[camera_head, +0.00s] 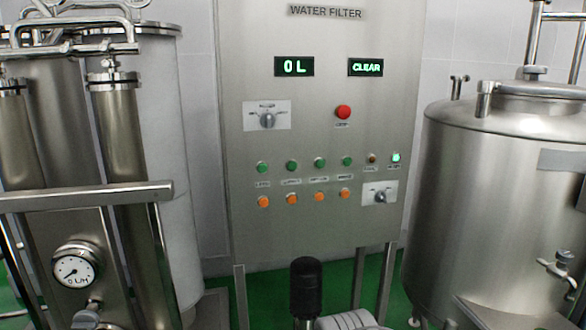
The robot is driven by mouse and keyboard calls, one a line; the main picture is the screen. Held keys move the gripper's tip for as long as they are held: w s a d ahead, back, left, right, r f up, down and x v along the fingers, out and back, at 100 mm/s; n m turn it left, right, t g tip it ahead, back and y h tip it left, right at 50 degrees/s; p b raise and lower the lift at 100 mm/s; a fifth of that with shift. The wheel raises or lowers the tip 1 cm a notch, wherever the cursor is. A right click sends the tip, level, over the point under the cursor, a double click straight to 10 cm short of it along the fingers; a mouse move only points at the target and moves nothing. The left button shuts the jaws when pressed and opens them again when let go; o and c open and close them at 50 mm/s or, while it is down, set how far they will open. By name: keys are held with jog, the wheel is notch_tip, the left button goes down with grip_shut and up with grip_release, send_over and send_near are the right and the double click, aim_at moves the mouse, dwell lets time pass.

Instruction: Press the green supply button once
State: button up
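A grey control panel (322,120) headed WATER FILTER stands in the middle of the view. Its upper button row holds several green buttons: one at the left (262,167), then a second (291,165), a third (320,163) and another (347,161). The labels beneath are too small to read, so I cannot tell which is the supply button. A bright green lamp (396,157) is lit at the row's right end. The left display (294,67) reads 0 L and the right display (366,67) reads CLEAR.
Orange buttons (292,199) line the lower row. A red button (343,112) and two knobs (267,120) (381,196) are also on the panel. Steel tanks stand right (480,190) and left (150,110). A black upright cylinder (305,285) shows at the bottom.

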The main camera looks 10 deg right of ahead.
grip_shut()
dwell(1.4)
